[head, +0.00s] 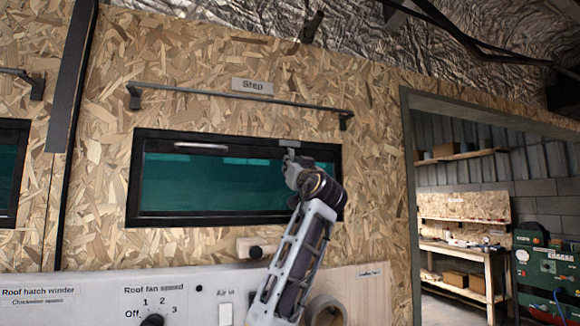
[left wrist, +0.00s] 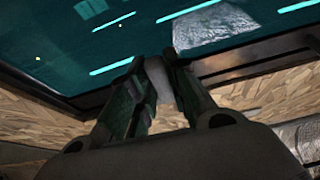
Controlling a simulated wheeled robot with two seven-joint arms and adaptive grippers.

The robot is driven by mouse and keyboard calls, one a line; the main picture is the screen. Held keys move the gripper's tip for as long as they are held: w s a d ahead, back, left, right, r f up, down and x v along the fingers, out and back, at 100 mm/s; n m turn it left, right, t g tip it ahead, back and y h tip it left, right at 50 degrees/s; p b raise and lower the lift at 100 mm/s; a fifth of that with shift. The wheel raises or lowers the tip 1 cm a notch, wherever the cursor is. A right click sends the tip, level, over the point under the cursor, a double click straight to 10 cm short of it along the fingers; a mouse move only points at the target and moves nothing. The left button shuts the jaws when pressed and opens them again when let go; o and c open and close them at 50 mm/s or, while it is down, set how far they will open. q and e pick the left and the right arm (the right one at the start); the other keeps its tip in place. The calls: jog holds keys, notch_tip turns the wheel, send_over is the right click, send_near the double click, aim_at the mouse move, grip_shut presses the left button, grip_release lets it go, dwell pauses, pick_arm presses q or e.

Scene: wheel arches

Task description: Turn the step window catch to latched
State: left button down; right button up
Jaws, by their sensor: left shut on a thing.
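The step window (head: 215,185) is a dark-framed pane under the "Step" label (head: 252,86). Its catch (head: 289,143) shows as a small grey piece at the upper right of the frame. My left gripper (head: 291,160) is at the catch, its arm rising from below. In the left wrist view, the fingers of my left gripper (left wrist: 160,85) are closed around a pale grey piece (left wrist: 158,78), which appears to be the catch lever. The fingers hide much of it, so its exact angle is unclear. My right gripper is not in view.
A thin rail (head: 235,100) runs above the window. A tape roll (head: 325,312) sits low beside my arm. A doorway to a workshop opens at right.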

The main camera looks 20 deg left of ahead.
pick_arm(q)
jog(key=shift+w+d+f+n, duration=0.1)
jog(key=shift+w+n, duration=0.05)
jog(key=shift+n, duration=0.35)
jog(key=c, duration=1.4)
grip_release()
jog(key=shift+o, duration=0.2)
jog(key=shift+d, duration=0.1)
jog(key=v, duration=1.2)
jog(key=shift+f, duration=0.1)
